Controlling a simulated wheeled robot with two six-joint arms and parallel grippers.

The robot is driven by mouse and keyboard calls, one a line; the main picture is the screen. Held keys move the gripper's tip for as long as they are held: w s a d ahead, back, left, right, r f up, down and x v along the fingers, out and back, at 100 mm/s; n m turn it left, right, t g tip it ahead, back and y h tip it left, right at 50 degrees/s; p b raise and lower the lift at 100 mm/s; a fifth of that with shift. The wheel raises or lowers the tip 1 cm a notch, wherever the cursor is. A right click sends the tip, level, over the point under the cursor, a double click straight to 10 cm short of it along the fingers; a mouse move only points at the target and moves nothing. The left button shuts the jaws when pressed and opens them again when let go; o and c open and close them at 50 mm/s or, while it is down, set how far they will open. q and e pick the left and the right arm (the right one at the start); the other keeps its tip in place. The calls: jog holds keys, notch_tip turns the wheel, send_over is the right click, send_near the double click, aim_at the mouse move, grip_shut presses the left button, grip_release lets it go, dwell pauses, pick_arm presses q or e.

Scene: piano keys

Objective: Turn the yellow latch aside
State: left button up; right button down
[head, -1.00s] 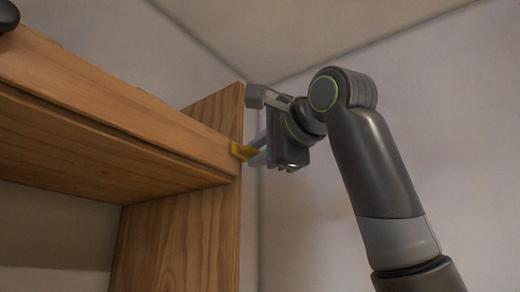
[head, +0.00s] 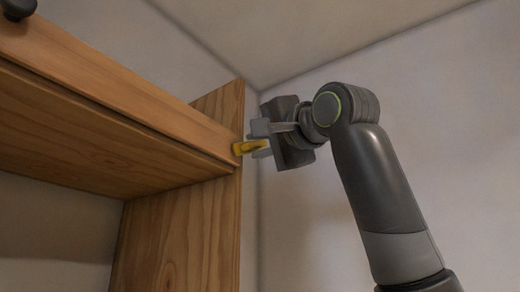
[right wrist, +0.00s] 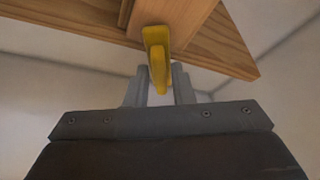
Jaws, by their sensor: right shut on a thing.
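The yellow latch (head: 249,147) is mounted at the right end of the wooden front board, by the upright side panel. In the right wrist view the latch (right wrist: 158,50) shows as a yellow plate with an arm reaching toward me. My right gripper (head: 264,140) is at the latch, its fingers on either side of the latch's arm. In the right wrist view the gripper (right wrist: 160,75) is shut on that arm, which shows between the fingertips. My left gripper is not in view.
The wooden piano body (head: 110,110) fills the left, with its side panel (head: 190,225) standing upright below the latch. A dark round knob (head: 18,8) shows at the top left corner. Free space lies right of the panel, before plain walls.

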jog(key=n+y, duration=0.1)
jog(key=n, duration=0.3)
jog(key=shift+w+f+y+b, duration=0.1)
jog(key=shift+f+y+b, duration=0.1)
jog(key=shift+y+b, duration=0.15)
jog(key=n+y, duration=0.1)
jog(key=n, duration=0.3)
jog(key=shift+y+p, duration=0.3)
jog(key=shift+y, duration=0.05)
jog(key=n, duration=0.2)
jog(key=n+g+y+p, duration=0.1)
jog(key=shift+w+d+r+n+y, duration=0.1)
jog(key=shift+n+y, duration=0.2)
jog(key=shift+n, duration=0.1)
jog(key=shift+n+g+y+p, duration=0.5)
jog(key=shift+n+g+p, duration=0.1)
jog(key=shift+n, duration=0.65)
jog(key=shift+n+g+y+p, duration=0.5)
jog(key=shift+n+g, duration=0.1)
jog(key=shift+n, duration=0.65)
jog(key=c, duration=1.5)
grip_release()
jog(key=shift+o, duration=0.2)
jog(key=shift+d, duration=0.1)
